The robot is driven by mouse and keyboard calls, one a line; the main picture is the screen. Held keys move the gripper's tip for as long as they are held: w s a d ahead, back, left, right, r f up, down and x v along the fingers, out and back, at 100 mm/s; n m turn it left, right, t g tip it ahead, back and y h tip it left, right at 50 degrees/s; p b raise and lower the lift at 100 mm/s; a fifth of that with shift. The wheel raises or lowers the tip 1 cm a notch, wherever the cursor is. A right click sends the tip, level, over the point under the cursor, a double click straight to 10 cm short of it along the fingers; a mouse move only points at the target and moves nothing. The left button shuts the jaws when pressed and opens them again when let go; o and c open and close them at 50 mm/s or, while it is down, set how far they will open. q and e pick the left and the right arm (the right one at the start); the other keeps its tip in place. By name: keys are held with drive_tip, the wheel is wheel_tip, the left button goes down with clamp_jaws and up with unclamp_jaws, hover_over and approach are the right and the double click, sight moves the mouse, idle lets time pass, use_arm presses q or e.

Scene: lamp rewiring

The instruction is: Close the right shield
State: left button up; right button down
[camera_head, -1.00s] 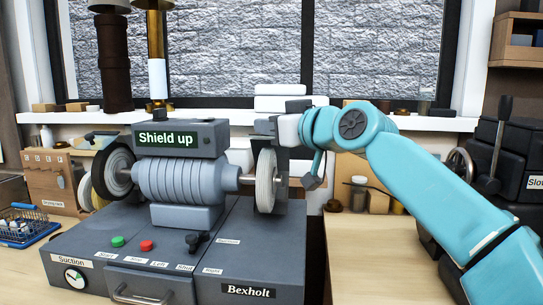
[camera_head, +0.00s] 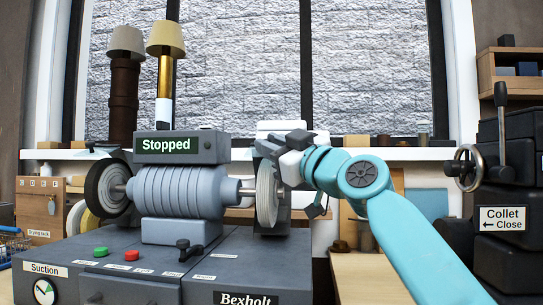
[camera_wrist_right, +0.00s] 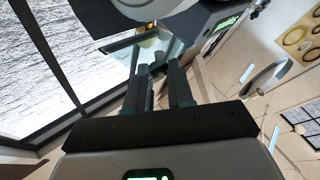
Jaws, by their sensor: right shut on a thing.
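The grinder (camera_head: 180,188) stands on its grey base, with a wheel at each end. Its display (camera_head: 176,145) reads "Stopped". My right gripper (camera_head: 276,148) is at the top of the pale right wheel (camera_head: 267,195). In the right wrist view, its two dark fingers (camera_wrist_right: 160,76) are shut on the right shield (camera_wrist_right: 122,46), a clear pane beside the wheel. In the head view, the gripper and wrist largely hide the shield, so its exact tilt is unclear. My left gripper is not in view.
Green (camera_head: 101,251) and red (camera_head: 131,255) buttons and a black lever (camera_head: 187,248) sit on the base. A dark machine with a handwheel (camera_head: 466,168) and a "Collet Close" sign (camera_head: 502,218) stands at right. Two lamps (camera_head: 165,38) stand behind, by the window.

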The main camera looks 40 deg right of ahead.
drive_tip(key=shift+s, duration=0.1)
drive_tip(key=c, duration=1.4)
unclamp_jaws()
drive_tip(key=o, duration=0.4)
drive_tip(key=shift+s, duration=0.15)
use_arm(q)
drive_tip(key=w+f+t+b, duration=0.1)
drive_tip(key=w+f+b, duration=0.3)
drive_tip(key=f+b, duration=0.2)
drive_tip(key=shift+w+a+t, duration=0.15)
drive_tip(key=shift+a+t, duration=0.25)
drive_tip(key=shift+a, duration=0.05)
use_arm(e)
drive_tip(key=v, duration=1.6)
drive_tip(key=shift+f, duration=0.15)
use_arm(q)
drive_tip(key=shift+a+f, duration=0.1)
